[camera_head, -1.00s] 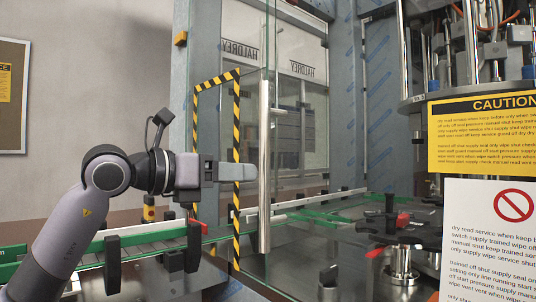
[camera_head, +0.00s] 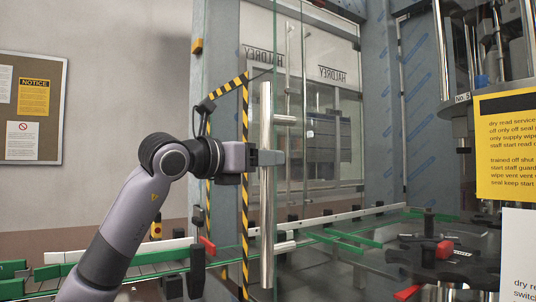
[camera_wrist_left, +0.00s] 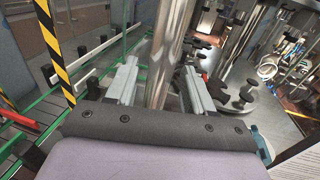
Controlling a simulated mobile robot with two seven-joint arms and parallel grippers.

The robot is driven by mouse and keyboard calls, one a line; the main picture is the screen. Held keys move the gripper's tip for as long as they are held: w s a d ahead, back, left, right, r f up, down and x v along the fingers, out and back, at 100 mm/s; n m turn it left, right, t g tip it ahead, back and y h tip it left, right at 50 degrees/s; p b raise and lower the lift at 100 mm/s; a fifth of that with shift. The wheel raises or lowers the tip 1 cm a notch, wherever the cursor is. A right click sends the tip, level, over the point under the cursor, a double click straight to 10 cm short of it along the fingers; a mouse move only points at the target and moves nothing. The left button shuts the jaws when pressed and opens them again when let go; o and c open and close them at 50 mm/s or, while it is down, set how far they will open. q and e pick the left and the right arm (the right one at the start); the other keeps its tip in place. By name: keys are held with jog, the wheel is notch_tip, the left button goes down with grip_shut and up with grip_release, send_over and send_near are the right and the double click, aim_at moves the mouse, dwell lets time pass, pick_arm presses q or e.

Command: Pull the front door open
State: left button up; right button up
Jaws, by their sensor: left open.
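The front door is a clear glass panel (camera_head: 288,190) with a long vertical steel bar handle (camera_head: 266,190) on short standoffs. In the head view my left gripper (camera_head: 268,158) is at the handle's middle height, its fingers overlapping the bar. In the left wrist view the handle (camera_wrist_left: 165,50) runs between the two grey fingers of the open left gripper (camera_wrist_left: 158,85). Gaps show on both sides of the bar, so the fingers are around it but not closed on it. My right gripper is in neither view.
A yellow-black striped frame (camera_head: 244,180) stands just left of the handle. Green-edged conveyor rails (camera_head: 150,256) run below my left arm. A yellow sign (camera_head: 508,150) is at the right. Filler machinery (camera_head: 440,255) stands behind the glass.

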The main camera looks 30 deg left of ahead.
pick_arm(q)
jog(key=shift+w+d, duration=0.2)
jog(key=shift+w, duration=0.55)
grip_shut()
jog(key=shift+s+a, duration=0.1)
